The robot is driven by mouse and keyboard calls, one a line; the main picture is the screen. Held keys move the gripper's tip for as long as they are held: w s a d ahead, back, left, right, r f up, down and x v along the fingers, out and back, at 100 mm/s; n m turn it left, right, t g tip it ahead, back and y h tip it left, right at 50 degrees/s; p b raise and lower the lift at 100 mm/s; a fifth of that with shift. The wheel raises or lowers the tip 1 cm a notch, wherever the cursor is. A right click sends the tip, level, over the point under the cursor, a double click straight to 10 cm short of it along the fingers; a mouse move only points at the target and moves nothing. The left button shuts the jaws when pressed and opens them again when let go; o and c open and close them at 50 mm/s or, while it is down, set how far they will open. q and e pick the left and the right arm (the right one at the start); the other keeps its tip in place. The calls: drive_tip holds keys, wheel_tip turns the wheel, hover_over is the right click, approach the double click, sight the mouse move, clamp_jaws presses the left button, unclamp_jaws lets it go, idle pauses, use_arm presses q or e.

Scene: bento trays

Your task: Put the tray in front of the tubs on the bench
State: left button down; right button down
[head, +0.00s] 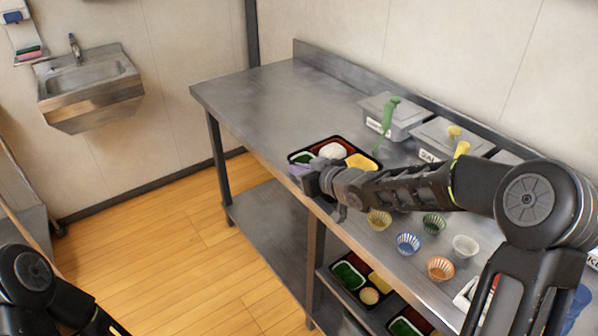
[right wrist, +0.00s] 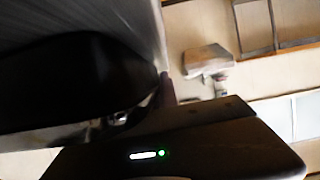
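A black bento tray (head: 376,158) with white, yellow, red, green and purple food is at the bench's (head: 262,98) front edge, before the grey tubs. The first tub (head: 372,106) has a green handle, the second tub (head: 432,133) a yellow one. My right gripper (head: 318,184) is at the tray's near edge, with its fingers partly hidden. In the right wrist view a large black surface (right wrist: 60,85), likely the tray, is very close; whether the fingers are shut on it is unclear. My left arm shows at the lower left, its gripper out of view.
Small cups, among them a blue cup (head: 408,243), an orange cup (head: 440,268) and a white cup (head: 465,246), stand right of my right gripper. More filled trays (head: 341,285) lie on the lower shelf. The bench's far left end is clear.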

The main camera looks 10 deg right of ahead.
drive_tip(key=shift+r, duration=0.15)
drive_tip(key=c, duration=2.1)
unclamp_jaws()
drive_tip(key=shift+f, duration=0.25)
drive_tip(key=o, duration=0.5)
drive_tip(key=shift+c, duration=0.2)
drive_tip(key=shift+r, duration=0.2)
drive_tip(key=shift+s+d+r, duration=0.1)
drive_tip(key=shift+s+r, duration=0.05)
drive_tip(key=shift+s, duration=0.05)
drive_tip(key=p+v, duration=0.3)
drive_tip(key=v, duration=0.7)
drive_tip(key=shift+s+r, duration=0.15)
drive_tip(key=shift+s, duration=0.1)
drive_tip(key=shift+s+d, duration=0.25)
drive_tip(key=shift+s, duration=0.25)
